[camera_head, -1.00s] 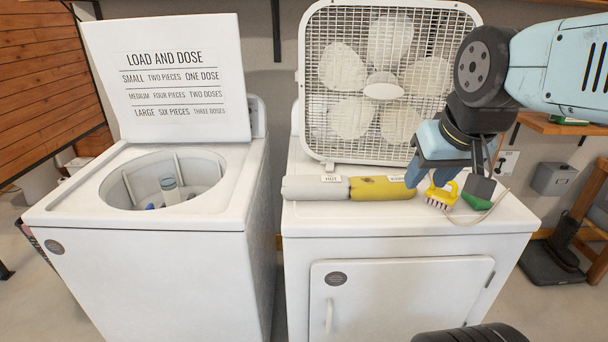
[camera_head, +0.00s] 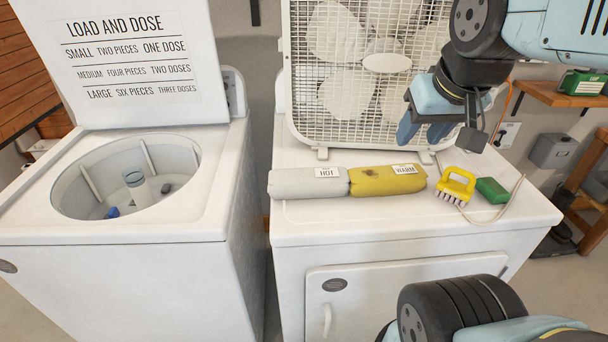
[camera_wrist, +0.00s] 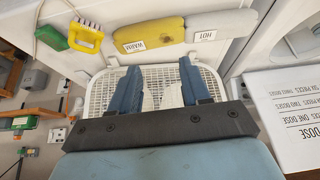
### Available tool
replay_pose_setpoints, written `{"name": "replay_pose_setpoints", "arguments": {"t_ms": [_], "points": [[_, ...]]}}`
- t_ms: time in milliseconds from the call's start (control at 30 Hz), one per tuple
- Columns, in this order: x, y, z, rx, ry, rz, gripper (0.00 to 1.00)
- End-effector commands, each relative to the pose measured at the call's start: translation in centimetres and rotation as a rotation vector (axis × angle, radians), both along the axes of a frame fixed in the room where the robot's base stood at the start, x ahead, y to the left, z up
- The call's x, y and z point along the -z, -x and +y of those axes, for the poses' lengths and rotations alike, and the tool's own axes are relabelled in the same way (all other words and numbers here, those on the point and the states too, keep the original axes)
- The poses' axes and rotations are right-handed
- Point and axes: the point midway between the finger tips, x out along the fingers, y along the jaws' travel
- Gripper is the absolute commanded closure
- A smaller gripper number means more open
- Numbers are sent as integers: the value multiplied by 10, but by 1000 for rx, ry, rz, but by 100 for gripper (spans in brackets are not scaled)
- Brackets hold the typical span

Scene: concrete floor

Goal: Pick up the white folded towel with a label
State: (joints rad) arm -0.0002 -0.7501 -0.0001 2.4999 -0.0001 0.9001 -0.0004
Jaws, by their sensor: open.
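The white folded towel (camera_head: 307,183), rolled long, lies on the dryer top at the left end of a row, with a label that reads HOT. A yellow towel (camera_head: 378,181) with a dark stain and a WARM label lies end to end with it. In the wrist view the white towel (camera_wrist: 232,22) is at the top, upside down, with the yellow towel (camera_wrist: 148,33) left of it. My gripper (camera_head: 422,135) is open and empty, above the dryer in front of the fan, right of and higher than the white towel. Its blue fingers also show in the wrist view (camera_wrist: 160,88).
A yellow brush (camera_head: 457,185) and a green block (camera_head: 491,190) lie right of the towels, beside a thin cord. A box fan (camera_head: 350,75) stands behind them. The open washer (camera_head: 125,180) is at left. The dryer top (camera_head: 330,222) is bare in front of the towels.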

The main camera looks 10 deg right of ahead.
Motion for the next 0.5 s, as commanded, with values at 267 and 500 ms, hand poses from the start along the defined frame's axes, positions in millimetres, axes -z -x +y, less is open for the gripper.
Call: {"name": "replay_pose_setpoints", "arguments": {"t_ms": [267, 500], "points": [[0, -23, 8, -148, 56, 80, 26], [8, -68, 38, -445, 178, 227, 6]]}}
